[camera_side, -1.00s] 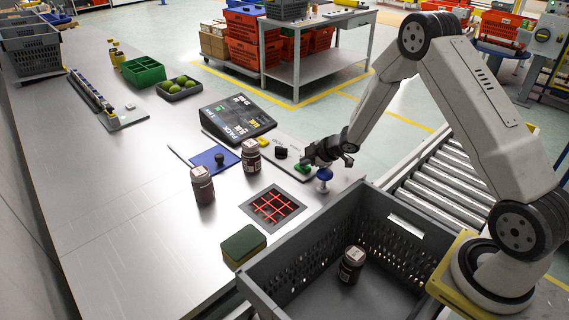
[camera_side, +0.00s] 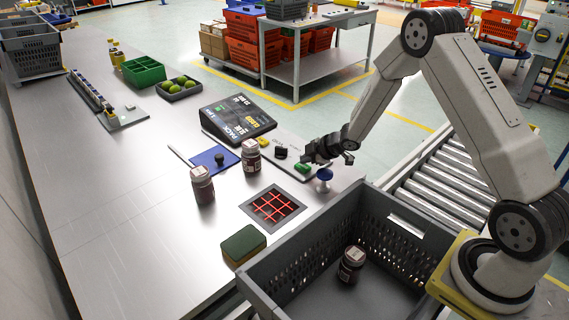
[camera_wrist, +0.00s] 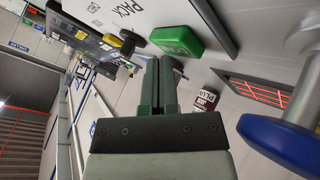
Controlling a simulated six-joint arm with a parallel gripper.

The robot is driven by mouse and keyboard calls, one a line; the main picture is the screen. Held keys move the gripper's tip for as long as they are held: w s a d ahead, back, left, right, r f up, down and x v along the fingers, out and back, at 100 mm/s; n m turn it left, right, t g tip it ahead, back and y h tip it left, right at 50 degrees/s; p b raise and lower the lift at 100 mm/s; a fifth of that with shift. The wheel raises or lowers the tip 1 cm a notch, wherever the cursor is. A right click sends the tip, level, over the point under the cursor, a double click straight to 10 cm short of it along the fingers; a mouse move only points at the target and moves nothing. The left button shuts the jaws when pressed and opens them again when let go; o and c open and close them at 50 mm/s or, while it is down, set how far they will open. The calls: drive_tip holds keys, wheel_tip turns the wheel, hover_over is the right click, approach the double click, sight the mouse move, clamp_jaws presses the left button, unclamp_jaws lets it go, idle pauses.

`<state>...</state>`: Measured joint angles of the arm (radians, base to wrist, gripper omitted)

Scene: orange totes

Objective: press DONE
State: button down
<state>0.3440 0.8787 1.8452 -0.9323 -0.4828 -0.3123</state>
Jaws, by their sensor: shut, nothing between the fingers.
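A green button (camera_side: 303,168) sits at the near end of a grey strip beside the display, with a black button (camera_side: 281,153) and a yellow button (camera_side: 264,142) further along. My gripper (camera_side: 306,158) is shut and empty, just above the green button, with a small gap apparent. In the wrist view my shut fingers (camera_wrist: 158,80) point toward the area beside the green button (camera_wrist: 177,40). The display (camera_side: 237,119) stands tilted behind the strip and reads PACK; its smaller lines are hard to read.
A blue-topped knob (camera_side: 324,175) stands close to my gripper. A red-lit scanner window (camera_side: 272,206) lies in the table. Two jars (camera_side: 202,185) (camera_side: 251,156) stand nearby. A grey crate (camera_side: 290,262) holding another jar (camera_side: 351,264) is in front. A green-brown sponge (camera_side: 244,244) lies beside it.

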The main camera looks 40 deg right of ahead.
sight(306, 167)
drive_tip(key=shift+r, duration=0.35)
drive_tip(key=shift+r, duration=0.1)
drive_tip(key=shift+r, duration=2.4)
drive_tip(key=shift+s+a+r+m+h, duration=0.3)
drive_tip(key=shift+s+r+m+h, duration=0.1)
drive_tip(key=shift+r, duration=0.1)
drive_tip(key=s+a+r+m+g, duration=0.1)
drive_tip(key=s+a+m+g, duration=0.1)
drive_tip(key=s, duration=0.6)
drive_tip(key=s+a+r+m+g, duration=0.2)
drive_tip(key=s+a+m, duration=0.3)
drive_tip(key=s, duration=0.3)
drive_tip(key=s+a+r+m+g+h, duration=0.1)
drive_tip(key=s+a+r+m+g, duration=0.1)
drive_tip(key=s, duration=0.5)
drive_tip(key=shift+s+a+m, duration=0.4)
drive_tip(key=shift+a+m, duration=0.4)
drive_tip(key=shift+a, duration=0.35)
